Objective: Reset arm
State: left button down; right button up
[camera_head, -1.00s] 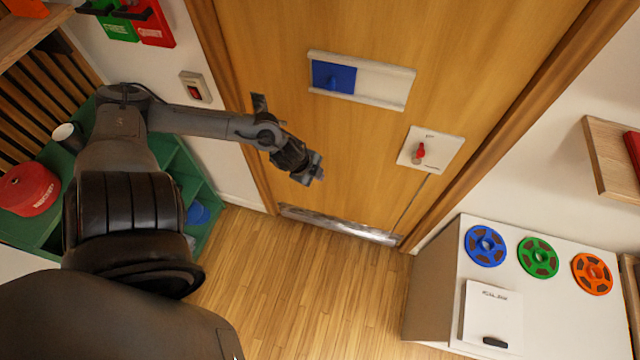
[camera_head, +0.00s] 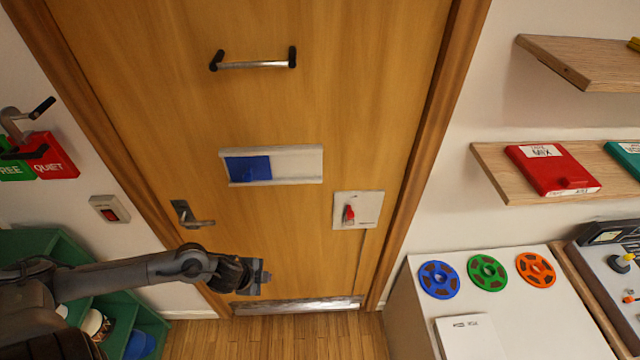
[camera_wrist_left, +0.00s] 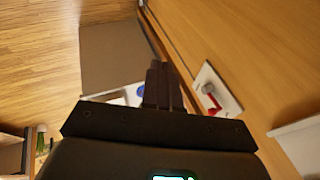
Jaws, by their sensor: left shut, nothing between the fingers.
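My left arm comes in from the lower left in the head view. My left gripper (camera_head: 262,277) is in front of the lower part of the wooden door (camera_head: 320,110), below the door handle (camera_head: 192,215). It is shut and empty. In the left wrist view its fingers (camera_wrist_left: 160,72) are together, with the red-switch plate (camera_wrist_left: 215,92) to their right. My right gripper is in neither view.
The door carries a sliding blue panel (camera_head: 248,168), a red switch on a white plate (camera_head: 357,210) and a bar (camera_head: 255,64). A white cabinet (camera_head: 470,290) with reels stands right. A green shelf (camera_head: 150,325) stands lower left. Bare floor (camera_head: 280,340) lies below the door.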

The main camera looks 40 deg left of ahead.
pick_arm(q)
jog(key=s+d+r+n+t+h, duration=0.15)
jog(key=d+n, duration=0.35)
jog(key=d, duration=1.3)
jog(key=s+d+r+n+g+p, duration=0.1)
jog(key=s+d+r+n+g, duration=0.1)
jog(key=s+r, duration=0.3)
jog(key=shift+d+r+n+g, duration=0.35)
jog(key=shift+r+n+g, duration=0.15)
jog(key=shift+r+g, duration=0.4)
